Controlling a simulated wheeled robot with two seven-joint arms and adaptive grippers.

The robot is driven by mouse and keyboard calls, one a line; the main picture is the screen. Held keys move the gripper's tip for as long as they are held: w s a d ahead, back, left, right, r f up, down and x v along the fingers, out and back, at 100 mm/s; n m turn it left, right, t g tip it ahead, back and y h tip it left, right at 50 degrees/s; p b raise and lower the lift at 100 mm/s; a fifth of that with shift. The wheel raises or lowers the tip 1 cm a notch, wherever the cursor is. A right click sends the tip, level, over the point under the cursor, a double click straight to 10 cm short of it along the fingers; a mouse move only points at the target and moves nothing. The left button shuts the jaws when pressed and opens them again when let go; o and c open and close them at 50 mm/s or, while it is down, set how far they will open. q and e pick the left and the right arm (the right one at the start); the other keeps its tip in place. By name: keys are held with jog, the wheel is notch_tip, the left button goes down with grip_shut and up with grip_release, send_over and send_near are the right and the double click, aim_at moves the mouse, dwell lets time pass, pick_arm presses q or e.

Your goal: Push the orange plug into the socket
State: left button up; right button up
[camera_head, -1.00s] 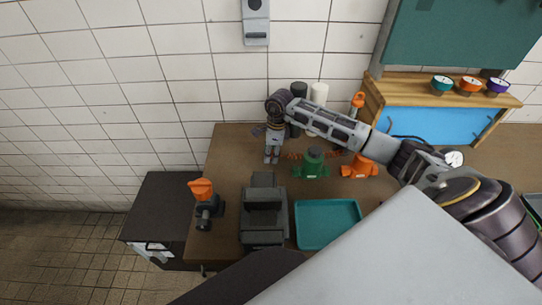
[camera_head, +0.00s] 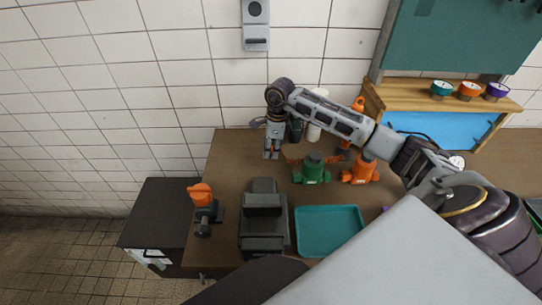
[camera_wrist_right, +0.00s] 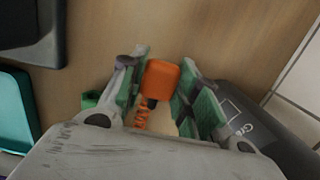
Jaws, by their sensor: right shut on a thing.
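My right gripper (camera_head: 271,153) points down over the back left of the table. In the right wrist view its green-padded fingers (camera_wrist_right: 166,98) are around the orange plug (camera_wrist_right: 161,80). The gripper is shut on the plug, whose dark neck and coiled orange cord show below it. In the head view the plug cannot be made out, and only some orange cord (camera_head: 298,159) shows to the right of the gripper. A grey wall unit (camera_head: 255,25) has a dark round spot and a slot; I cannot tell whether it is the socket. My left gripper is not in view.
A green pump (camera_head: 312,168) and an orange one (camera_head: 361,170) stand right of the gripper. A white cylinder (camera_head: 316,128) stands behind my forearm. A teal tray (camera_head: 328,231), a dark grey machine (camera_head: 263,220) and an orange-topped device (camera_head: 201,196) are nearer. Bare table (camera_head: 232,160) lies left.

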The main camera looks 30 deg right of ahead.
jog(key=shift+r, duration=2.35)
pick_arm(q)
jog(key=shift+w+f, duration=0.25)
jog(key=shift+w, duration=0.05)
